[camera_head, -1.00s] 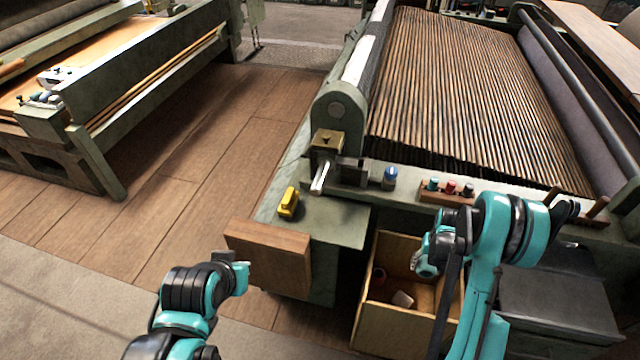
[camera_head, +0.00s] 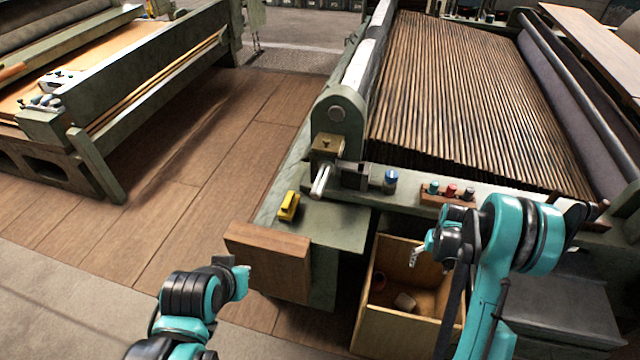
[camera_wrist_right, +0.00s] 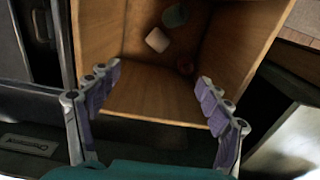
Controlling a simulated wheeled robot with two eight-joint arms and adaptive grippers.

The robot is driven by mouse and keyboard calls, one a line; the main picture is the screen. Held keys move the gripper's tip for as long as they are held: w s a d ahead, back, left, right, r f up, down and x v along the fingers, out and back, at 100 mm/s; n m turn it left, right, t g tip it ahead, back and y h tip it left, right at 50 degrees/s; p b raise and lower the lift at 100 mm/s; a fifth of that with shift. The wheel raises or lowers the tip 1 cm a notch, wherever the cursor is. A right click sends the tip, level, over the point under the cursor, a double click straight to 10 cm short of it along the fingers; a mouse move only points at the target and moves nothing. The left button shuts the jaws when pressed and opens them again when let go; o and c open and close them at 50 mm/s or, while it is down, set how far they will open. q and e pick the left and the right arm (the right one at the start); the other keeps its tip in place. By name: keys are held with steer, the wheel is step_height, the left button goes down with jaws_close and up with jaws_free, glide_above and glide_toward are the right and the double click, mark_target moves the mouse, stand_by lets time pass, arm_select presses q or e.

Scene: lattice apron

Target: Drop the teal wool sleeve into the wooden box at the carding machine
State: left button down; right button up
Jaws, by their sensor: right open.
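The wooden box (camera_head: 395,328) stands open at the front of the carding machine, below its ledge. My right gripper (camera_head: 413,258) is above the box. In the right wrist view this gripper (camera_wrist_right: 158,78) is open with nothing between its fingers. A teal piece (camera_wrist_right: 175,15), apparently the wool sleeve, shows inside the box, apart from the fingers. I cannot tell whether it is at rest, and I cannot pick it out in the head view. My left gripper (camera_head: 238,270) is near the wooden block, and its jaw state is unclear.
A pale piece (camera_wrist_right: 157,40) and a reddish piece (camera_wrist_right: 185,67) lie in the box. A wooden block (camera_head: 268,262) and a yellow object (camera_head: 288,206) are at the machine's left corner. A small rack (camera_head: 447,195) sits on the ledge. Plank floor (camera_head: 195,185) lies clear to the left.

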step_height(320, 180, up, 8)
stand_by(0.5)
